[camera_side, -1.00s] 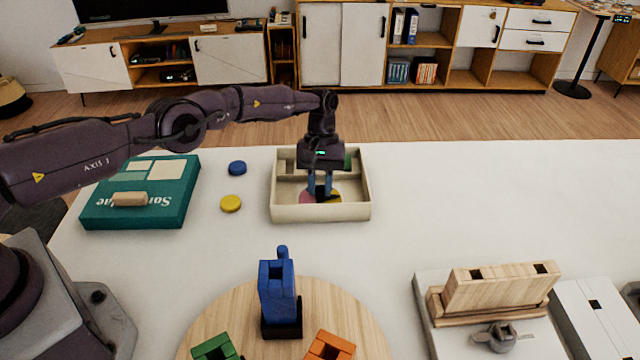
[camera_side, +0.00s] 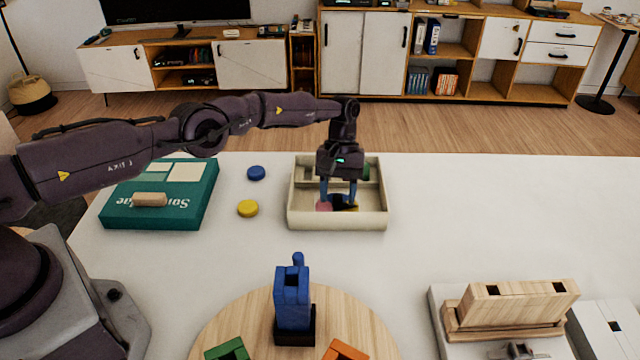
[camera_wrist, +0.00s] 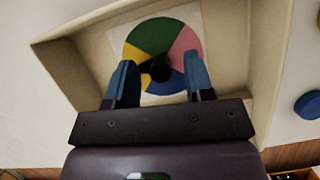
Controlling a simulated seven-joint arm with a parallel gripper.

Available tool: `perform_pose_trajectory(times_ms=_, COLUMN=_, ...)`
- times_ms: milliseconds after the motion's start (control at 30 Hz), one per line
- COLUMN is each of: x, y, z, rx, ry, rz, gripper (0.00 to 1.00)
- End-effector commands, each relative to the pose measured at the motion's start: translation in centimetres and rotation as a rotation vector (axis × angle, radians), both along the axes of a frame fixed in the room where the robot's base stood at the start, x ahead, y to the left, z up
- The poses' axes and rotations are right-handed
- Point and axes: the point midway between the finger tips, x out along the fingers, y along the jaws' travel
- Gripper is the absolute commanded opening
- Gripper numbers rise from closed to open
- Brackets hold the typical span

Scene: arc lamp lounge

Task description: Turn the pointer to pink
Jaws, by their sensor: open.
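The spinner disc (camera_wrist: 182,48) lies inside the beige tray (camera_side: 338,218). It has green, pink, blue and yellow sectors on a white square. The black pointer (camera_wrist: 159,70) sits at the disc's centre; its short arm seems to reach left toward the yellow sector, but it is dark and hard to read. My gripper (camera_wrist: 160,85) is open, with one blue finger on each side of the pointer hub. In the side view my gripper (camera_side: 339,203) is down in the tray over the disc, hiding most of the disc and pointer. Contact with the pointer cannot be told.
The tray walls stand close around my gripper. A blue puck (camera_side: 256,173) and a yellow puck (camera_side: 248,208) lie left of the tray, beside a teal box (camera_side: 185,212). A round wooden board (camera_side: 235,318) with coloured blocks is in front.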

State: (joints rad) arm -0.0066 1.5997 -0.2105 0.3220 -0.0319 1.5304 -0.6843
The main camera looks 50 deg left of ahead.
Motion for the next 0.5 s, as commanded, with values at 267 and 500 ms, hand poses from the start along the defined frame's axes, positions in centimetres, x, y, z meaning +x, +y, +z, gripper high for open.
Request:
perform_pose_trajectory(times_ms=267, x=-0.1, y=0.1, z=3.3, rx=0.002, ry=-0.002, rz=0.0, gripper=0.48)
perform_pose_trajectory(times_ms=500, x=-1.3, y=0.2, z=4.7, rx=0.0, ry=-0.001, rz=0.0, gripper=0.48)
